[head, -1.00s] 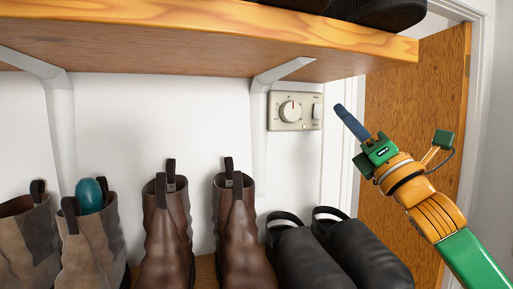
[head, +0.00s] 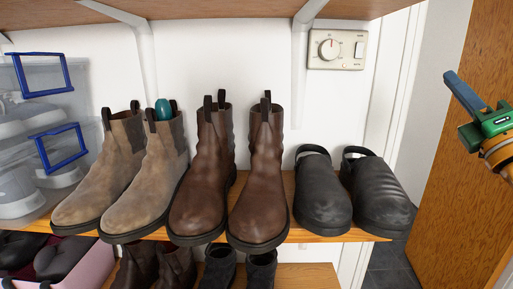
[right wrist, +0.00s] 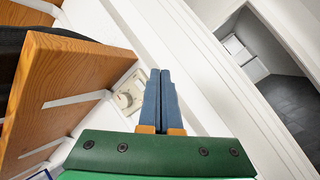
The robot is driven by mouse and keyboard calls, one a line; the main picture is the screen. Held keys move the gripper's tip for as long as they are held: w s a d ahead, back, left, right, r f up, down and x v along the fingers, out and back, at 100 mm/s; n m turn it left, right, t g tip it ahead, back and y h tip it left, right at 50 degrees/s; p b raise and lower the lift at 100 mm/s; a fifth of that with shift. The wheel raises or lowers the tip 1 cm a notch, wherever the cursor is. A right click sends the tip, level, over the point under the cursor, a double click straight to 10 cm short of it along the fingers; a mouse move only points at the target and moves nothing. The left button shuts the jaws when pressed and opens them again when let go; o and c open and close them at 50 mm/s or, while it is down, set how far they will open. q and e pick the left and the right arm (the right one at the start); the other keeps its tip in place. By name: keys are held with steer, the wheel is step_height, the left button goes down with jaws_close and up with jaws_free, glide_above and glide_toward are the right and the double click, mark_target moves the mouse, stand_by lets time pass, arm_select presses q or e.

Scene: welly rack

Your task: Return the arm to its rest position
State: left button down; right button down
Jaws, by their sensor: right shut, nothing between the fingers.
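My right gripper (head: 461,93) is at the right edge of the head view, in front of the wooden door and clear of the shelves. Its blue fingers point up and left. In the right wrist view the fingers (right wrist: 160,95) lie side by side, shut with nothing between them. My left gripper is in neither view.
A shelf (head: 300,233) bears tan boots (head: 105,178), brown boots (head: 258,180) and black clogs (head: 375,190). A teal object (head: 163,109) pokes from one tan boot. A dial panel (head: 338,50) is on the wall. Clear bins (head: 50,150) stand left. The door (head: 460,190) stands at right.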

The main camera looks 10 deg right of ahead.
steer(key=w+d+f+m+g+h, duration=0.1)
steer(key=w+d+f+m+g, duration=0.25)
steer(key=f, duration=0.85)
steer(key=w+f+m+g+h, duration=0.15)
steer(key=w+f+m, duration=0.35)
steer(key=f, duration=0.6)
step_height(320, 180, down, 31)
steer(key=s+a+m+g+y, duration=0.1)
steer(key=s+a+m+g, duration=0.2)
steer(key=m+g, duration=0.35)
steer(key=s+a+f+m+g+y+b, duration=0.1)
steer(key=s+a+f+m+g, duration=0.2)
steer(key=s+f, duration=0.75)
steer(key=s+a+f+m+g+y, duration=0.1)
steer(key=s+a+f+g, duration=0.35)
steer(key=s+f, duration=0.6)
steer(key=s+a+f+m+g, duration=0.1)
steer(key=s+a+f, duration=0.2)
steer(key=s, duration=0.4)
steer(key=s+a+f+m+g+y, duration=0.1)
steer(key=s+a+f, duration=0.3)
steer(key=s, duration=0.4)
steer(key=s+a+f+m+g, duration=0.2)
steer(key=s+a+f, duration=0.2)
steer(key=s, duration=0.3)
steer(key=shift+s+a+f+g, duration=0.25)
steer(key=shift+s+a+g, duration=0.1)
steer(key=shift+a, duration=0.45)
